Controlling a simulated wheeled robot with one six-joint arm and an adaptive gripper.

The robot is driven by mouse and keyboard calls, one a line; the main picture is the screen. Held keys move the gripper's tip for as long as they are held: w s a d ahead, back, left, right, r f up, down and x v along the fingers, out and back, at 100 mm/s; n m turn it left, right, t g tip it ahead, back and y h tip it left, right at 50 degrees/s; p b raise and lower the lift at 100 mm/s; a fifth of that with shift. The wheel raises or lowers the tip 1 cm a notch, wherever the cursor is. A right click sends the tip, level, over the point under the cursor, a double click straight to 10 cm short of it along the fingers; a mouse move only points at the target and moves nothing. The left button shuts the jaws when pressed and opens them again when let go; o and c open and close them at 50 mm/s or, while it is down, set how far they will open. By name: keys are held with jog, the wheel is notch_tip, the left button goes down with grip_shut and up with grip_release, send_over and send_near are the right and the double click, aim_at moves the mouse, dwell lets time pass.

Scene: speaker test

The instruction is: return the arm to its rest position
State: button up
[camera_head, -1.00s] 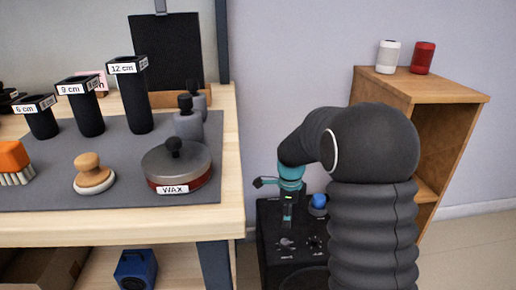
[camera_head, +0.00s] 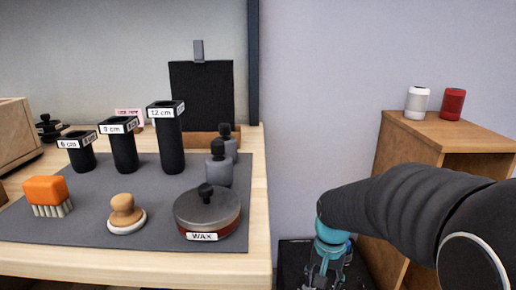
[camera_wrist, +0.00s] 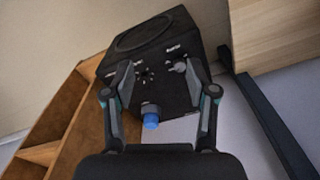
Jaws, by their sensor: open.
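My gripper (camera_head: 326,270) hangs at the end of my dark, ribbed arm, low in the head view and to the right of the workbench. In the wrist view my gripper (camera_wrist: 159,82) has its two fingers spread apart with nothing held between them. Beyond the fingers is a black box (camera_wrist: 148,48) with knobs and a round ring on it. A blue knob-like piece (camera_wrist: 151,121) shows between the fingers, lower down. In the head view the black box (camera_head: 291,262) is mostly hidden behind my gripper and the lower edge.
The workbench (camera_head: 258,200) at left carries a grey mat (camera_head: 75,225) with black tubes, a wax tin (camera_head: 207,212), a brush and grey bottles. A wooden shelf (camera_head: 440,132) at right, partly behind my arm, bears a white can (camera_head: 417,102) and a red can (camera_head: 452,103).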

jog(key=s+r+n+t+p, duration=0.4)
jog(key=s+r+t, duration=0.1)
jog(key=s+r, duration=1)
jog(key=shift+s+r, duration=0.4)
dwell(0.4)
